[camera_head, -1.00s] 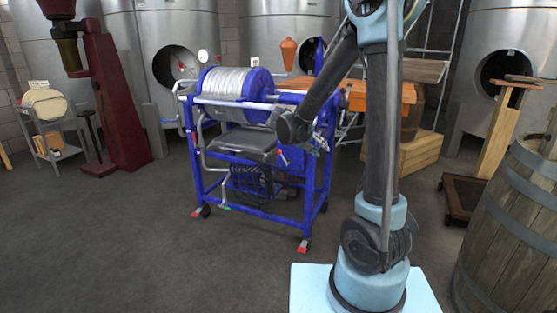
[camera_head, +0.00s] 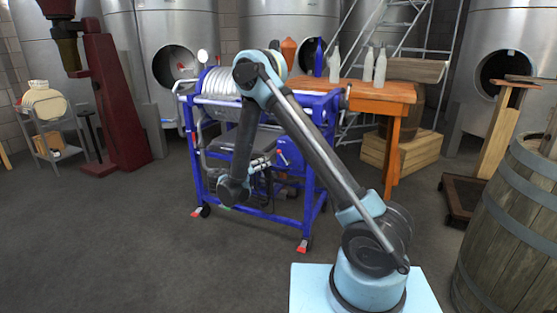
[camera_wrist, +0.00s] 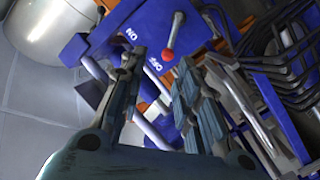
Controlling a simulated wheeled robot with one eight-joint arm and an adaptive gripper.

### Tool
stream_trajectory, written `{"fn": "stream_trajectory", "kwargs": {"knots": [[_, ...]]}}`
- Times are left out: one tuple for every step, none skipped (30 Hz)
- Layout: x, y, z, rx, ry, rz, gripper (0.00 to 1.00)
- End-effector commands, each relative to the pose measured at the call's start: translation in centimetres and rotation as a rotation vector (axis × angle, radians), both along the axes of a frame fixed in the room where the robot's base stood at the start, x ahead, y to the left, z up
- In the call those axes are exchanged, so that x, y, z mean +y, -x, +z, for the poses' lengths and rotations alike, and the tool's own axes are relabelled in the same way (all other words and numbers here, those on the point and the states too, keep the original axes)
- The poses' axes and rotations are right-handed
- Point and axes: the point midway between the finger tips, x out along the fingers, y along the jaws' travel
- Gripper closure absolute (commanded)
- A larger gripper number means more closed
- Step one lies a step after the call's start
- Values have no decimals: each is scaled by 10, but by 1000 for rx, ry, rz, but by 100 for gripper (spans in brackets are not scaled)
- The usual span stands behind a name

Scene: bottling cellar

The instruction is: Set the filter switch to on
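The filter (camera_head: 315,190) is a blue wheeled frame with white plates. Its blue switch panel, marked ON and OFF, shows in the wrist view (camera_wrist: 145,35). The switch lever (camera_wrist: 175,30) is grey with a red ball end (camera_wrist: 168,55), and the ball lies beside the OFF mark. The lever also shows small in the head view (camera_head: 284,157). My gripper (camera_wrist: 160,62) is open and empty, its two fingers pointing toward the panel with the red ball just beyond and between their tips. In the head view my gripper (camera_head: 262,164) is in front of the filter, left of the lever. Contact cannot be told.
Black coiled hose (camera_wrist: 285,65) and metal pipes lie to the right in the wrist view. An orange table (camera_head: 385,92) with bottles stands behind the filter. A wooden barrel (camera_head: 520,225) is at the right. The floor (camera_head: 120,240) at the left front is clear.

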Motion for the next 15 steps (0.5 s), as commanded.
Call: {"fn": "stream_trajectory", "kwargs": {"knots": [[9,3,-7,-22,2,11,70],[13,5,-10,-34,2,15,70],[18,7,-13,-49,4,22,70],[21,9,-16,-58,5,25,70],[23,10,-17,-65,5,28,70],[26,11,-19,-74,5,31,70],[27,12,-20,-80,5,33,70],[28,12,-21,-84,5,34,70],[28,12,-22,-87,5,35,70],[28,11,-22,-89,5,35,70],[27,10,-22,-89,5,36,70],[25,7,-22,-90,4,34,70],[24,5,-22,-90,5,33,70],[22,2,-22,-90,5,33,70],[19,-3,-22,-89,5,34,70]]}}
